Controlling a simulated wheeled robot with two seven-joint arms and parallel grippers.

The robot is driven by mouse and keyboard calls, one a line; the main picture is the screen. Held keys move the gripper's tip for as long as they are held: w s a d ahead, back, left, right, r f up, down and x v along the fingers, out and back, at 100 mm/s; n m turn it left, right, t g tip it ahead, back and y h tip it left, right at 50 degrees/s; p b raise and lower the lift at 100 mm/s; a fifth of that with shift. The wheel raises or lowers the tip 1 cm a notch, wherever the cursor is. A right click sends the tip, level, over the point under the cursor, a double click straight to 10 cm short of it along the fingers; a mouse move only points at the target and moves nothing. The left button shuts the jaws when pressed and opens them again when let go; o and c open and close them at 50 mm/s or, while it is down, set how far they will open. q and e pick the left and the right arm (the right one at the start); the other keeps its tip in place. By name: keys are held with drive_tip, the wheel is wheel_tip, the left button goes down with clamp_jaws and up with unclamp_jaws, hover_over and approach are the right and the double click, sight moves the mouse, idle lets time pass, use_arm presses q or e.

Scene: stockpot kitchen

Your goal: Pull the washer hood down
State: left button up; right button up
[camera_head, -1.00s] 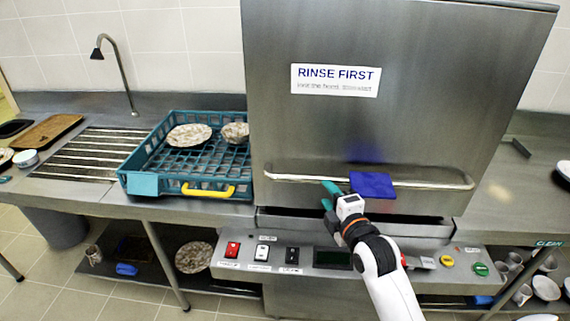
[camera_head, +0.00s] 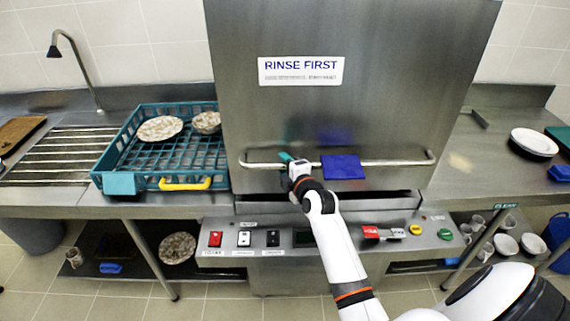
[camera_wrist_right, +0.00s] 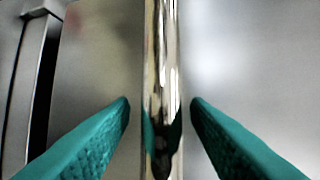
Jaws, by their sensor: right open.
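The washer hood (camera_head: 400,75) is a large steel box with a "RINSE FIRST" label (camera_head: 300,71). It sits low, with a narrow dark gap under its front edge. Its long bar handle (camera_head: 395,162) runs across the lower front, with a blue cloth (camera_head: 343,167) hanging on it. My right gripper (camera_head: 287,159) is at the handle, left of the cloth. In the right wrist view the teal fingers (camera_wrist_right: 160,115) are open, one on each side of the shiny bar (camera_wrist_right: 162,60), with gaps showing between. My left gripper is not in view.
A teal dish rack (camera_head: 176,170) with a plate and a bowl stands on the counter at left. A control panel with switches and buttons (camera_head: 445,234) lies below the hood. White dishes (camera_head: 534,142) are on the right counter.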

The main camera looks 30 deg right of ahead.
sight(278, 172)
drive_tip(key=shift+w, duration=0.15)
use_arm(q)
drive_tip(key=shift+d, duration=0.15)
